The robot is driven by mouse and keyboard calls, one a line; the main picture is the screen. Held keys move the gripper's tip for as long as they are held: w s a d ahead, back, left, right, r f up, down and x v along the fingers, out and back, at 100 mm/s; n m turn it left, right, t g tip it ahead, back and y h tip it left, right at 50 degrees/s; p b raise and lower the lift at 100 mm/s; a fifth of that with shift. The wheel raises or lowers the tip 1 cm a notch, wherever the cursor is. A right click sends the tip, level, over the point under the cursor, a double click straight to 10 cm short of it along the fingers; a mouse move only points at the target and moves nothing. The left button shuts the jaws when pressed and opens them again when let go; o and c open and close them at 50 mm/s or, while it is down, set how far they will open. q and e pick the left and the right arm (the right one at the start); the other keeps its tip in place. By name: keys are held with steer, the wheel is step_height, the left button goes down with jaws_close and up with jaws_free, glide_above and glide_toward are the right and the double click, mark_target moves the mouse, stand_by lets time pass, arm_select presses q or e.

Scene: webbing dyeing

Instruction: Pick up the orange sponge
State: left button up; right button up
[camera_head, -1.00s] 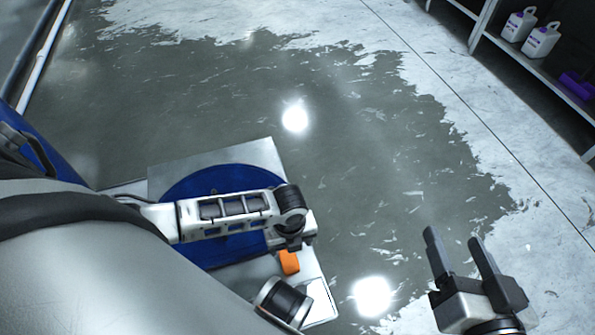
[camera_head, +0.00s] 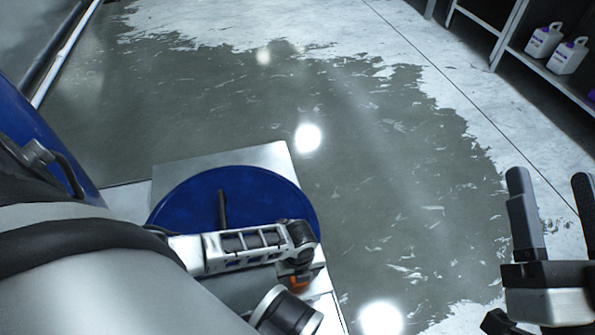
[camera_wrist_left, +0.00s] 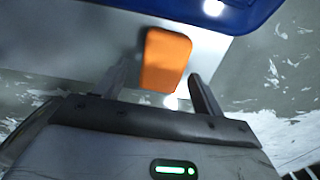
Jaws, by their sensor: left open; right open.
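The orange sponge (camera_wrist_left: 166,60) lies on a pale metal surface in the left wrist view, beyond and between the fingers of my left gripper (camera_wrist_left: 160,76). That gripper is open and empty, with one finger on each side of the sponge in the picture; I cannot tell whether it touches. In the head view the sponge (camera_head: 299,284) is a small orange patch, mostly hidden by my left wrist, and the left fingers cannot be made out. My right gripper (camera_head: 550,178) is open and empty at the right, over the floor, far from the sponge.
A large blue round lid (camera_head: 180,200) with a dark handle sits on the metal-topped table (camera_head: 272,156). A shelf (camera_head: 535,62) with white jugs (camera_head: 567,56) stands at the upper right. The wet grey floor (camera_head: 390,190) between is clear.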

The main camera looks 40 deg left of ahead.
arm_select(q)
steer(key=shift+f, duration=0.45)
steer(key=c, duration=1.1)
steer(key=shift+o, duration=0.2)
arm_select(e)
steer(key=shift+r+n+y, duration=0.5)
steer(key=shift+r, duration=0.05)
arm_select(q)
steer(key=shift+r, duration=0.1)
arm_select(e)
steer(key=shift+r+t, duration=0.1)
steer(key=shift+t, duration=0.2)
arm_select(q)
steer(key=shift+r+p, duration=0.3)
steer(key=shift+r, duration=0.05)
step_height(320, 180, up, 4)
steer(key=p, duration=0.3)
steer(key=shift+r, duration=0.15)
step_height(320, 180, up, 4)
steer(key=shift+r+p, duration=0.1)
steer(key=shift+p, duration=1.1)
steer(key=shift+r, duration=0.35)
arm_select(e)
step_height(320, 180, down, 8)
steer(key=s+m+g+h, duration=0.2)
steer(key=m+g+h, duration=0.2)
steer(key=m+g, duration=0.1)
steer(key=shift+s+a, duration=0.2)
steer(key=shift+a, duration=0.1)
